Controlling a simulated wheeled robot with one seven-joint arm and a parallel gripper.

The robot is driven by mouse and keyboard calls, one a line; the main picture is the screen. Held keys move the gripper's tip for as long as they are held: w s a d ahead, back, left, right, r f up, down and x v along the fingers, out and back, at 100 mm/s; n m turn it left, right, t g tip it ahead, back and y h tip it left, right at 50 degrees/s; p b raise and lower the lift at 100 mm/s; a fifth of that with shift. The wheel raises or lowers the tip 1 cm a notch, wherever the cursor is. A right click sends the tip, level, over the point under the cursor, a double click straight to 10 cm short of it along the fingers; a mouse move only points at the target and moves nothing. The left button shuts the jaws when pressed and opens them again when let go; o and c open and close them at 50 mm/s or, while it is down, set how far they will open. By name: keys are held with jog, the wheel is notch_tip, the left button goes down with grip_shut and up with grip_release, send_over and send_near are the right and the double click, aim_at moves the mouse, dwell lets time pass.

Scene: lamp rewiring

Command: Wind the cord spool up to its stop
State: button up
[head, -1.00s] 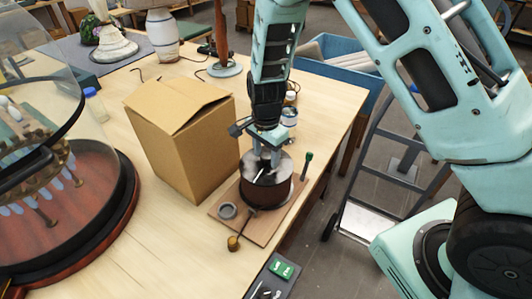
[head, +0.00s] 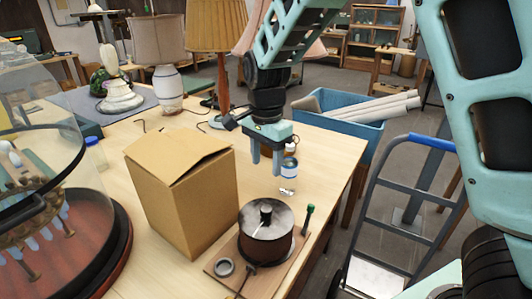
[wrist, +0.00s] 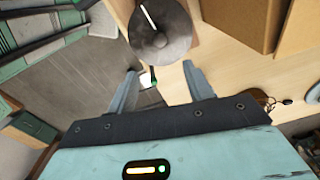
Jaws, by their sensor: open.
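A green-handled lever (head: 309,212) stands at the board's right side. My gripper (head: 265,170) is open and empty, above and behind the spool, apart from it. In the wrist view the spool (wrist: 172,42) lies beyond the open fingers (wrist: 160,85), with a pale bar across its top.
A cardboard box (head: 185,190) stands close left of the spool. A bottle (head: 289,167) stands just behind my gripper. A glass dome (head: 40,170) on a red base is at the left. Lamps (head: 160,60) stand at the back. A blue hand truck (head: 410,190) is off the right edge.

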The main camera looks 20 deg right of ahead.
jog(key=shift+r, duration=1.25)
